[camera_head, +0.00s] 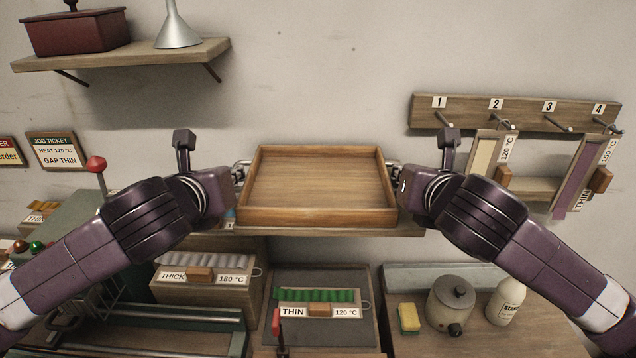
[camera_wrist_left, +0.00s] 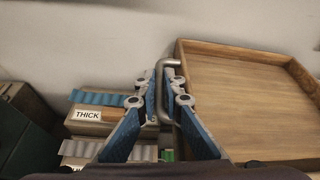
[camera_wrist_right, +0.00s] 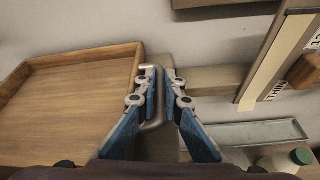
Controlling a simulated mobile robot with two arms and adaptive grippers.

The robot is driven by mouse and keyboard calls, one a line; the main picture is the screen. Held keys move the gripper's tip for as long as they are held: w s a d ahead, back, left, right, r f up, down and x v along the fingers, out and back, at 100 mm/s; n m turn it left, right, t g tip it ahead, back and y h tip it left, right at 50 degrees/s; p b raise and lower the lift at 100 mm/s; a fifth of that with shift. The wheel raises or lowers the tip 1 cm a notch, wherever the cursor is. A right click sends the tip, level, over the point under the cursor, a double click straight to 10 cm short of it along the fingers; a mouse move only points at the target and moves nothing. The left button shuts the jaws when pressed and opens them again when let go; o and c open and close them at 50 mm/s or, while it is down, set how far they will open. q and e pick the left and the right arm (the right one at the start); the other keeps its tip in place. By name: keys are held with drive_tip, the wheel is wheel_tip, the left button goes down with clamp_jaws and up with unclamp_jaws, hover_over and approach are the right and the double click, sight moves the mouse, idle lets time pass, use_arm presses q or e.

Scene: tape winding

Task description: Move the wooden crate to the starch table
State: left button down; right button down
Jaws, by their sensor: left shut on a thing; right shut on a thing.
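The wooden crate (camera_head: 318,188) is a shallow empty tray with metal handles on its left and right sides. It appears level, in front of the wall, with a shelf edge showing beneath it. My left gripper (camera_head: 236,180) is shut on the crate's left handle, and the left wrist view shows the blue fingers (camera_wrist_left: 163,95) around the metal bar. My right gripper (camera_head: 400,180) is shut on the right handle, with its fingers (camera_wrist_right: 160,95) around the bar in the right wrist view. Whether the crate touches the shelf is unclear. The starch table (camera_head: 470,335), at the lower right, carries a starch bottle (camera_head: 505,302).
A lidded pot (camera_head: 450,303) and a yellow sponge (camera_head: 409,318) share that table. A THIN box (camera_head: 318,308) and a THICK box (camera_head: 205,278) stand below the crate. A numbered peg rail (camera_head: 515,112) holds hanging gauges at right. A shelf (camera_head: 120,58) is at upper left.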

use_arm(q)
drive_tip(key=shift+r, duration=0.15)
use_arm(e)
drive_tip(key=shift+r, duration=0.15)
